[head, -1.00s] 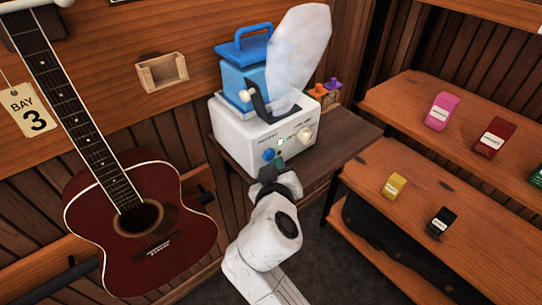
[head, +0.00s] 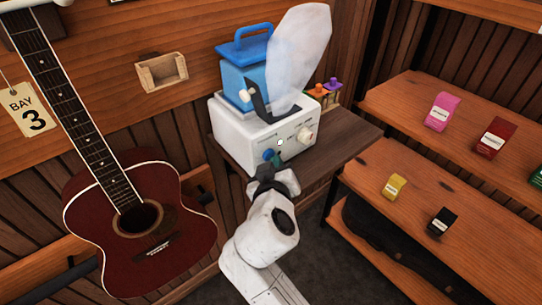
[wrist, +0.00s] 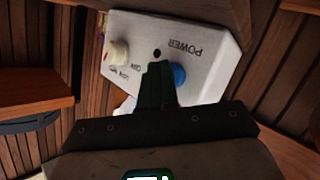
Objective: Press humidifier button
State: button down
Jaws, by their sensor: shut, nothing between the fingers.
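The humidifier has a white base (head: 240,143) with a blue tank (head: 240,85) on top, standing on a small wooden shelf. A round blue button (head: 268,154) is on its front panel. In the wrist view the blue button (wrist: 179,74) sits beside the word POWER, partly behind my fingers. My gripper (head: 275,161) is shut and empty, its dark green fingertips right at the panel beside the button. In the wrist view my gripper (wrist: 157,72) overlaps the button's left edge; I cannot tell whether it touches.
A whitish plume (head: 302,55) rises from the humidifier. A cream knob (head: 304,134) is on the panel's right. A red guitar (head: 140,225) hangs at left. Shelves with small boxes (head: 441,112) stand at right. Small coloured bottles (head: 325,92) are behind the humidifier.

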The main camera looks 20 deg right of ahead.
dwell(0.4)
jog(key=shift+s+d, duration=0.25)
jog(key=shift+s, duration=0.55)
jog(key=s, duration=0.2)
jog(key=s+d, duration=0.1)
jog(key=s+p, duration=0.1)
jog(key=s, duration=0.1)
jog(key=shift+s+d, duration=0.35)
jog(key=shift+d, duration=0.05)
